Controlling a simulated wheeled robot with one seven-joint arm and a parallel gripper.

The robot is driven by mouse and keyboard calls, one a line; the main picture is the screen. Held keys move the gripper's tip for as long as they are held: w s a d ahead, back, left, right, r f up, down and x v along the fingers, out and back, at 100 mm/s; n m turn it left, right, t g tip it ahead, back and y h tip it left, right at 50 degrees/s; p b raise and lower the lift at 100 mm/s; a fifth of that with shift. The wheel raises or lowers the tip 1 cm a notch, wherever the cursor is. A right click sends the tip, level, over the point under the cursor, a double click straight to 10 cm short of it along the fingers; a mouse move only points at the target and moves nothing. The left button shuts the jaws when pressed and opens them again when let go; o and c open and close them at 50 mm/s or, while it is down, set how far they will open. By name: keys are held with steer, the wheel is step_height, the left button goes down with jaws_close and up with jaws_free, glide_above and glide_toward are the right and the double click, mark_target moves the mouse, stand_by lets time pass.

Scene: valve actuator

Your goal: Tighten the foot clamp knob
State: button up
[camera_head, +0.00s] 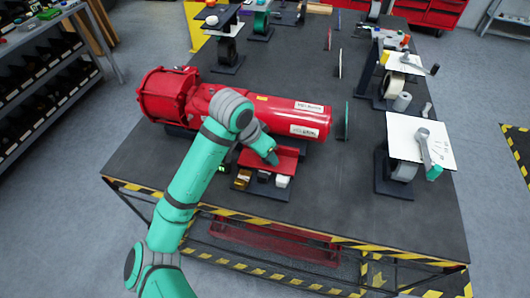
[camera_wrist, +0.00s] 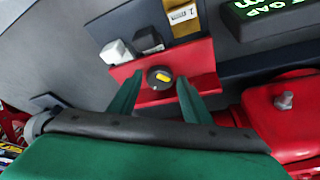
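My gripper (camera_wrist: 161,82) is open, with one green finger on each side of the knob in that view. I cannot tell whether the fingers touch it. In the head view my gripper (camera_head: 272,160) is over the red plate (camera_head: 285,158), in front of the red valve actuator (camera_head: 240,108). The knob is hidden there.
White (camera_head: 282,182), black and brass-coloured blocks (camera_head: 243,178) sit at the plate's front edge. The actuator body is close behind my gripper. A stand with a white panel (camera_head: 405,135) is on the dark table (camera_head: 340,205) to the right. Open table lies between.

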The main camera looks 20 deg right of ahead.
steer(key=shift+w+a, duration=0.15)
steer(key=shift+a, duration=0.15)
steer(key=shift+s+d, duration=0.25)
steer(key=shift+d, duration=0.25)
